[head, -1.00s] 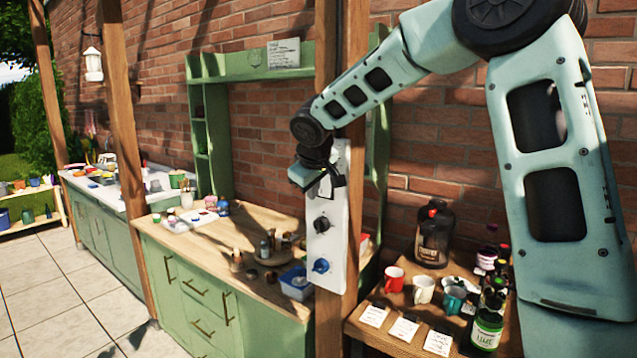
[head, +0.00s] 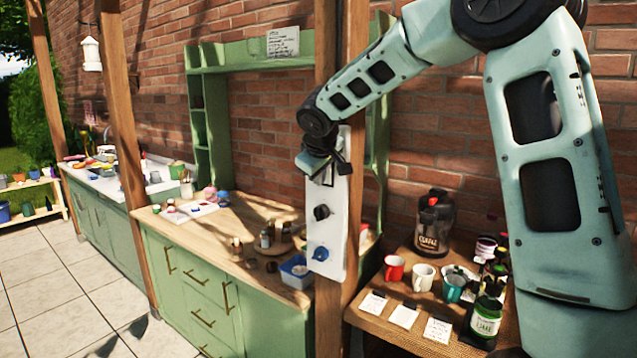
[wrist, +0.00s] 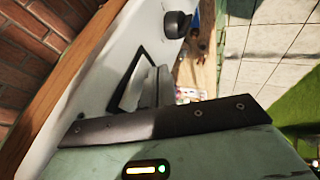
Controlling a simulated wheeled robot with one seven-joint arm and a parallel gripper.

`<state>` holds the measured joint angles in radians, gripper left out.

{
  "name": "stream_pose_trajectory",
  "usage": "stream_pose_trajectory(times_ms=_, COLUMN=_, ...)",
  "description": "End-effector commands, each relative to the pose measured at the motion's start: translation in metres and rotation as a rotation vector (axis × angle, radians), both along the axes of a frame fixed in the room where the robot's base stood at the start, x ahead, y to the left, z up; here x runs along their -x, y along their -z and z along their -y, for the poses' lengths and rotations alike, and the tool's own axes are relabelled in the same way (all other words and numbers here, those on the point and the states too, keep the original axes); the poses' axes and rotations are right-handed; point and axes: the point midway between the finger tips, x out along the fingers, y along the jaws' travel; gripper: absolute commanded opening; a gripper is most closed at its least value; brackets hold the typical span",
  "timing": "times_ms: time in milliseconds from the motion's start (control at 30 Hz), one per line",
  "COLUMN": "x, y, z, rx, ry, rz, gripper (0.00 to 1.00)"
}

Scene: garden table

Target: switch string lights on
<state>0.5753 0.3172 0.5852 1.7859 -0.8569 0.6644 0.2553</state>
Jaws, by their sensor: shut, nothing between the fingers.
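A white control panel (head: 325,232) is fixed upright to a wooden post. It carries a black knob (head: 321,212) and a blue knob (head: 320,254) below it. My gripper (head: 328,174) is shut and empty at the upper part of the panel, above the black knob. In the wrist view, the shut fingers (wrist: 152,88) are beside a black rectangular frame (wrist: 127,80) on the panel. The fingers partly hide what is inside the frame, and I cannot tell whether they touch it. The black knob (wrist: 177,24) also shows there. No string lights are recognisable.
A wooden bench (head: 228,235) with small pots and a blue box (head: 296,272) stands left of the post. A shelf at right holds mugs (head: 424,277), a dark jar (head: 434,222), cards and bottles. The brick wall is close behind. Paving at left is free.

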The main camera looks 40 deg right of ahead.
Motion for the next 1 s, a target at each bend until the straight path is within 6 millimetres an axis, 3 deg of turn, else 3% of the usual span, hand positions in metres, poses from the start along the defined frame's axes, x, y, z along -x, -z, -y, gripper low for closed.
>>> stream_pose_trajectory(times_ms=533, x=0.000, y=-0.018, z=0.000, rx=0.000, ry=0.000, rz=0.001, gripper=0.00)
stream_pose_trajectory(times_ms=1000, x=0.000, y=-0.017, z=-0.001, rx=0.000, ry=0.000, rz=0.001, gripper=0.00)
